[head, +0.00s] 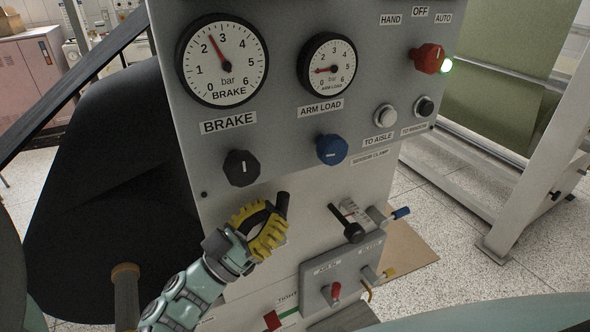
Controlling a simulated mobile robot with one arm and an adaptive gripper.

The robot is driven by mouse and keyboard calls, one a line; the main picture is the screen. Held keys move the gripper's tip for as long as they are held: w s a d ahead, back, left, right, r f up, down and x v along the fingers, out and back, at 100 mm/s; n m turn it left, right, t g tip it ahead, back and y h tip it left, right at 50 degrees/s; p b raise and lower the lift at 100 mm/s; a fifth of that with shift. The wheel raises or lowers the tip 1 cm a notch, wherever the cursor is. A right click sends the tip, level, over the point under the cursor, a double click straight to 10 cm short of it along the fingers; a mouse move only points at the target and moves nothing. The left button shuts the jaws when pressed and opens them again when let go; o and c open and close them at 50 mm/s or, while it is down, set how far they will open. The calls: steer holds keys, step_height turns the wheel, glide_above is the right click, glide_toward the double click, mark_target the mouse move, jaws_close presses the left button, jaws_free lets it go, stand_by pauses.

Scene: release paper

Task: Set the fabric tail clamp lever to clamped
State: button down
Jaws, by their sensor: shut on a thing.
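My gripper (262,229), with yellow fingers, is in front of the lower white part of the machine panel. It is shut around a black handle (283,203), whose upper end sticks out above the fingers. The lower part of this handle and any label beside it are hidden behind the gripper. No label that reads as the fabric tail clamp is visible, so I cannot tell its marked position.
Above are the brake gauge (222,60), arm load gauge (326,63), black knob (241,168), blue knob (331,149) and red selector (428,58). A grey box with a small red lever (335,291) is below right. A large black roll (115,190) stands left.

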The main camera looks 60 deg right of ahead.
steer(key=s+d+r+y+p, duration=0.1)
steer(key=p, duration=0.2)
steer(key=shift+d+r+m+y, duration=0.1)
steer(key=shift+m+y, duration=0.2)
steer(key=shift+y, duration=0.1)
steer(key=shift+s+d+t+y+p, duration=0.25)
steer(key=shift+d+t+y+p, duration=0.2)
steer(key=shift+y+p, duration=0.55)
steer(key=shift+s+d+f+m+y+p, duration=0.3)
steer(key=shift+d+f+p, duration=0.45)
steer(key=shift+p, duration=0.55)
